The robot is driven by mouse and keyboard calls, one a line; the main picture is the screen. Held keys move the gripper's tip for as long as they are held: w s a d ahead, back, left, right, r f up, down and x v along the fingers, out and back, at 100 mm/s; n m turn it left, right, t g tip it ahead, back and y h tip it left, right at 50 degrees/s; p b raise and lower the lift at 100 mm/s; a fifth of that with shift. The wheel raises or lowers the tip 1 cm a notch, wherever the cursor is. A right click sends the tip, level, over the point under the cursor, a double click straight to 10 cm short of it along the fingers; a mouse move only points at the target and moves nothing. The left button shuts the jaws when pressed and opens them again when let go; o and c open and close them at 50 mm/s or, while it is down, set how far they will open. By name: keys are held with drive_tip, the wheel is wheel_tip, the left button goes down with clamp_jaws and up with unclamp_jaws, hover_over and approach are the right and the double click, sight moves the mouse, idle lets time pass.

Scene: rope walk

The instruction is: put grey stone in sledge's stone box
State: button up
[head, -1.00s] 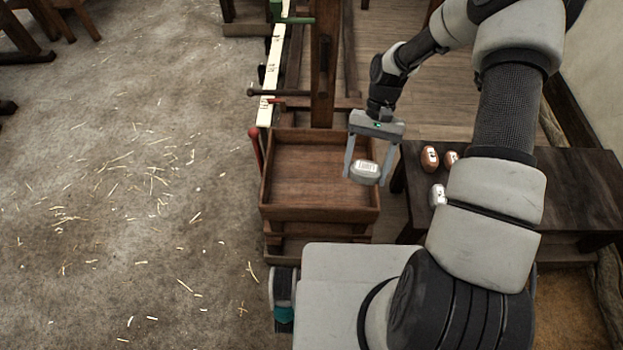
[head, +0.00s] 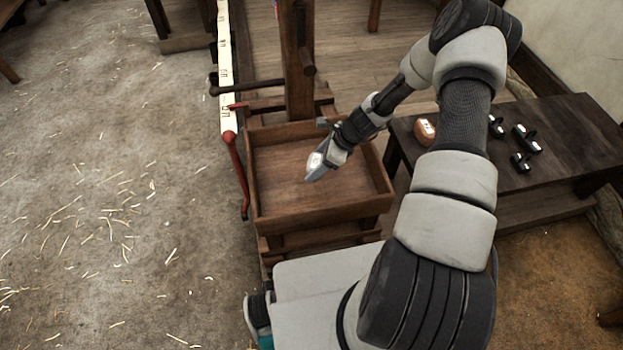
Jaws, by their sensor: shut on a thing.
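The sledge's stone box (head: 328,212) is an open wooden tray in the middle of the head view, with bare boards inside. My gripper (head: 317,170) is over the box, seen edge-on and tilted. It is shut on the grey stone (head: 315,160), of which only a small pale part shows between the fingers. The stone looks held above the box floor; its exact height is hard to tell. The rest of it is hidden by the fingers.
A wooden post (head: 297,70) rises behind the box. A red lever (head: 238,165) stands along its left side. The floor at left is clear except for straw.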

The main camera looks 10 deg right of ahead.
sight(315, 184)
drive_tip(key=shift+f+b, duration=0.7)
drive_tip(key=shift+f, duration=2.8)
drive_tip(key=shift+f, duration=0.2)
drive_tip(key=o, duration=1.3)
drive_tip(key=shift+o, duration=0.2)
drive_tip(key=shift+r, duration=0.3)
drive_tip(key=p+v, duration=0.2)
drive_tip(key=v, duration=0.9)
drive_tip(key=shift+d+r+p, duration=0.2)
drive_tip(key=shift+r+p, duration=0.1)
drive_tip(key=shift+r, duration=0.05)
